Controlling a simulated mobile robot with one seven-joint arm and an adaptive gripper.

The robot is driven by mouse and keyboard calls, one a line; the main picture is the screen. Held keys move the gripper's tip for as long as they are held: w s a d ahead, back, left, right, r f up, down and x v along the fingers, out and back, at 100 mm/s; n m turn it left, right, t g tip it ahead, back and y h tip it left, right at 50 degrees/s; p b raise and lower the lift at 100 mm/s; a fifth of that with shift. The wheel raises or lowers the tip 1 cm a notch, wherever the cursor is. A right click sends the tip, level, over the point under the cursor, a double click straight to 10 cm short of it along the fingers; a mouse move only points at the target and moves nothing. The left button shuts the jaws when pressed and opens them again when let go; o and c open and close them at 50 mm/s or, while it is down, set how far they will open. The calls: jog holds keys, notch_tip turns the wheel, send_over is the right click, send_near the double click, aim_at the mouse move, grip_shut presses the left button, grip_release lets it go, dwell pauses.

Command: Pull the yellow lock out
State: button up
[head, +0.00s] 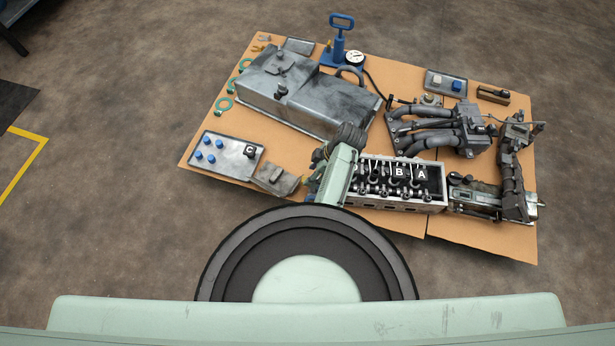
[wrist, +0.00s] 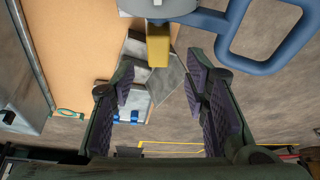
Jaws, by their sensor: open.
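In the wrist view, a small yellow block, which looks like the yellow lock (wrist: 158,45), sticks out from under a pale grey rounded part (wrist: 160,8) cut off by the top edge. My gripper (wrist: 162,78) is open and empty, with one dark padded finger on each side. The lock lies between the two fingers' lines, near or just beyond the tips; no contact shows, and the depth is hard to judge. A thick blue looped handle (wrist: 265,68) is right of the lock.
The wrist view also shows a grey metal housing (wrist: 22,75) at left. In the head view, a large grey tank (head: 310,95), a blue hand pump (head: 340,45), an engine block (head: 400,190) and a tray with blue knobs (head: 240,150) crowd the cardboard (head: 200,170). Bare floor surrounds it.

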jog(key=x, duration=0.5)
jog(key=shift+w, duration=0.1)
grip_shut()
dwell(0.4)
dwell(0.4)
